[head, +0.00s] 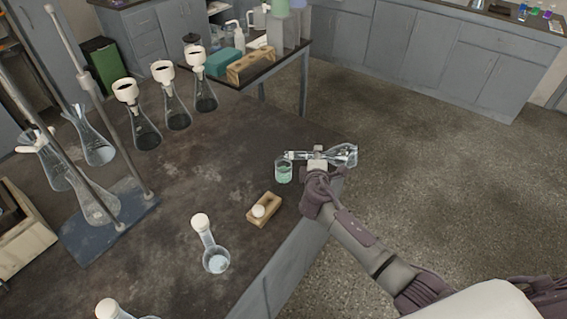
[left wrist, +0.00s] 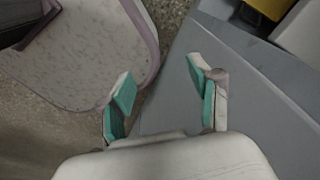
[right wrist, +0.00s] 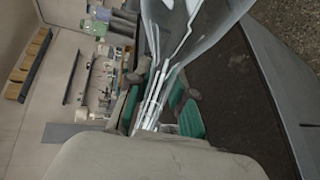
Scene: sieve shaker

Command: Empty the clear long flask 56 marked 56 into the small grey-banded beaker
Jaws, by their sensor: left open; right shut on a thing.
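A clear long-necked flask (head: 344,155) lies on its side in the air at the table's right edge. Its neck points left and its body is on the right. My right gripper (head: 317,163) is shut on the neck. The flask also fills the top of the right wrist view (right wrist: 195,25); I cannot read its number. A small beaker (head: 284,173) with a greenish tint stands on the table just below the mouth end of the flask. Its band cannot be made out. My left gripper (left wrist: 160,75) is open and empty, seen only in the left wrist view.
A wooden block (head: 270,212) with a white stopper (head: 259,211) lies near the beaker. A round flask with a white top (head: 216,261) stands nearer. Several funnel-topped flasks and a metal stand (head: 110,215) are at the left. The middle of the table (head: 220,155) is free.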

